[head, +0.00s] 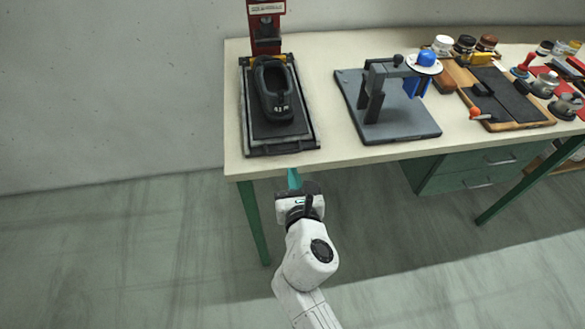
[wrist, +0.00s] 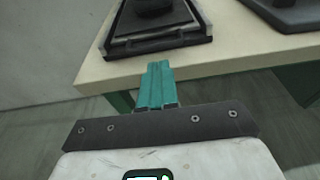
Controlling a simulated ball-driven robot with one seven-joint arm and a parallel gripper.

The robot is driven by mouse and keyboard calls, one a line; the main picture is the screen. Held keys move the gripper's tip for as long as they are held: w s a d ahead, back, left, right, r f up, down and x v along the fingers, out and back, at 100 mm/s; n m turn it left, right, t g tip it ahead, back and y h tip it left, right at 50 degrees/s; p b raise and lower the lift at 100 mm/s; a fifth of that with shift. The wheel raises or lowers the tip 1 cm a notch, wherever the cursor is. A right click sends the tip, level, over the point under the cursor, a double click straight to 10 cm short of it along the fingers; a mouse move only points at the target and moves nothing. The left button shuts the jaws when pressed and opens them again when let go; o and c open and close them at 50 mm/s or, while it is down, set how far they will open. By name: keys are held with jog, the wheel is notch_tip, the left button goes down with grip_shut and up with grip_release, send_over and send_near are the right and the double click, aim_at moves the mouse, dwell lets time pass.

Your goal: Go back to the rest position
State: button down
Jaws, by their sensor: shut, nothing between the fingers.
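My gripper (head: 293,174) is in front of the near edge of the workbench (head: 340,85), below the shoe press tray in the picture. In the wrist view its two teal fingers (wrist: 158,80) are together, with nothing between them. The bench edge and the tray show beyond the fingertips. My white arm reaches up from the bottom of the head view.
Jars and a wooden board (head: 545,122) lie further right. Floor in front is clear.

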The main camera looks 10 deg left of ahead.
jog(key=v, duration=0.7)
jog(key=shift+s+p, duration=0.3)
jog(key=shift+d, duration=0.1)
jog(key=s+d+f+m+g+h, duration=0.3)
jog(key=d+f+m, duration=0.1)
jog(key=d+m, duration=0.75)
jog(key=s+d+f+m+g+h, duration=0.3)
jog(key=d+m+h, duration=0.1)
jog(key=d+m, duration=0.7)
jog(key=s+d+f+m+g+y, duration=0.1)
jog(key=s+d+m+g, duration=0.2)
jog(key=s+m, duration=0.5)
jog(key=s+d+f+m+g+y, duration=0.1)
jog(key=s+d+m+g, duration=0.3)
jog(key=s+m, duration=0.5)
jog(key=shift+s+d+f+g+y, duration=0.4)
jog(key=shift+s+f, duration=0.3)
jog(key=shift+s, duration=0.45)
